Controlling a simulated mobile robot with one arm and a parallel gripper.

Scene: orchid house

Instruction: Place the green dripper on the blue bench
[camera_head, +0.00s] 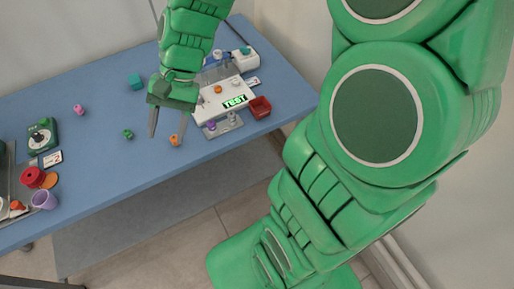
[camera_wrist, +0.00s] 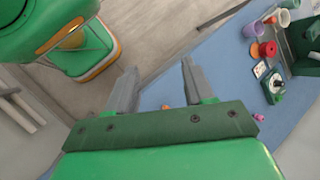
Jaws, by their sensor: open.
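A small green piece (camera_head: 127,134), which looks like the green dripper, sits on the blue bench (camera_head: 95,165) in the head view, left of my gripper. My gripper (camera_head: 165,139) points down over the bench with its two fingers apart and nothing between them. An orange piece (camera_head: 174,140) is close to its right fingertip; whether they touch I cannot tell. In the wrist view my gripper (camera_wrist: 158,66) is open and empty, with an orange piece (camera_wrist: 165,107) partly visible behind it. I cannot make out the green piece in the wrist view.
A white device reading TEST (camera_head: 235,101) and a red bin (camera_head: 260,108) stand on the right. A green dial device (camera_head: 42,136), red spool (camera_head: 32,177) and purple cup (camera_head: 44,199) stand on the left. Pink (camera_head: 79,109) and teal (camera_head: 135,82) pieces lie farther back. The middle front is mostly clear.

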